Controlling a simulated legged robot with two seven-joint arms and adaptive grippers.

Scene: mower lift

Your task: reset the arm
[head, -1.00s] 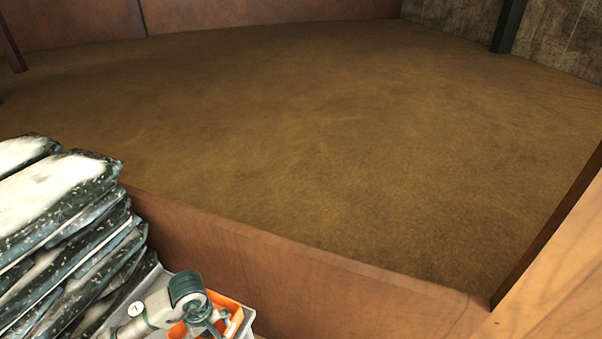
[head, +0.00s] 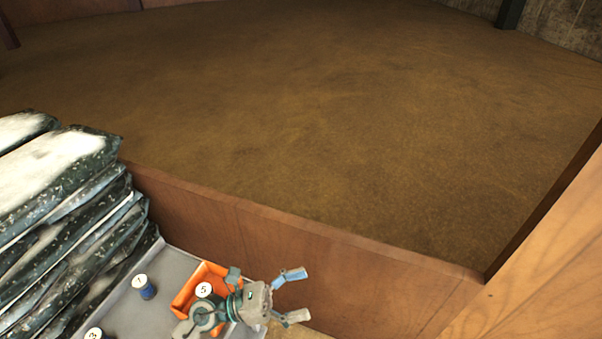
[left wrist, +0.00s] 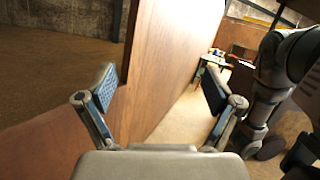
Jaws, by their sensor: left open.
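My left gripper (head: 296,296) is in the lower middle of the head view, past the right edge of a grey tray and in front of a low wooden wall. Its two fingers are spread and nothing is between them. In the left wrist view the open fingers (left wrist: 160,92) frame a wooden panel and the floor beyond. My right gripper is not in view.
An orange bin (head: 190,285) sits on the grey tray (head: 185,255) beside numbered spools, such as a blue one (head: 145,287). Stacked bags (head: 60,190) stand at left. The wooden wall (head: 290,258) borders a broad bare brown floor (head: 330,130).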

